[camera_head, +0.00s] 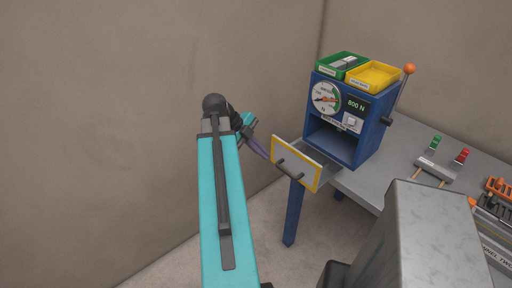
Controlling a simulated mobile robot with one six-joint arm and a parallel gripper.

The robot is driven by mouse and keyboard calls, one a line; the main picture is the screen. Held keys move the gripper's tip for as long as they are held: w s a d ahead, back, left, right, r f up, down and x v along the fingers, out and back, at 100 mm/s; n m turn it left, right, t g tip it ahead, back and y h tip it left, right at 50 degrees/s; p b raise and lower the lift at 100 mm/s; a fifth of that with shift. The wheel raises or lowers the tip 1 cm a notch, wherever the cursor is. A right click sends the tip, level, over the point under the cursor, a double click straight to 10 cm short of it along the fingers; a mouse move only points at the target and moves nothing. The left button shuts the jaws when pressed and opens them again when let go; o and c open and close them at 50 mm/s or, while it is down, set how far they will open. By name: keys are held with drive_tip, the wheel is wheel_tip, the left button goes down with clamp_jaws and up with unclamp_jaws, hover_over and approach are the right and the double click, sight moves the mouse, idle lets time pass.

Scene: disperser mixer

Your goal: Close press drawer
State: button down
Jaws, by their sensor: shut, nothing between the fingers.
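The press (343,130) is a blue box with a round dial and an "800 N" display, standing on the grey table at the right. Its drawer front (296,166), a grey plate with a yellow edge and a dark handle (289,172), is pulled out toward the lower left, and the drawer juts past the table's edge. My gripper (266,156) is shut and empty, just left of the drawer front near its upper left corner. I cannot tell whether the fingertips touch it.
A green bin (341,65) and a yellow bin (373,76) sit on top of the press. A lever with an orange knob (410,69) rises at its right. Red and green handled tools (440,162) lie on the table. A grey block (430,235) stands in front.

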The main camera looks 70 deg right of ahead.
sight(282, 159)
drive_tip(key=shift+s+d+f+p, duration=0.4)
drive_tip(key=shift+s+d+p, duration=0.05)
drive_tip(key=shift+s+d, duration=0.25)
drive_tip(key=shift+s+d+f+p, duration=0.45)
drive_tip(key=shift+s+d, duration=0.1)
drive_tip(key=shift+d, duration=0.15)
drive_tip(key=shift+s+d+f+p, duration=0.4)
drive_tip(key=shift+s+d+p, duration=0.05)
drive_tip(key=shift+s+d, duration=0.25)
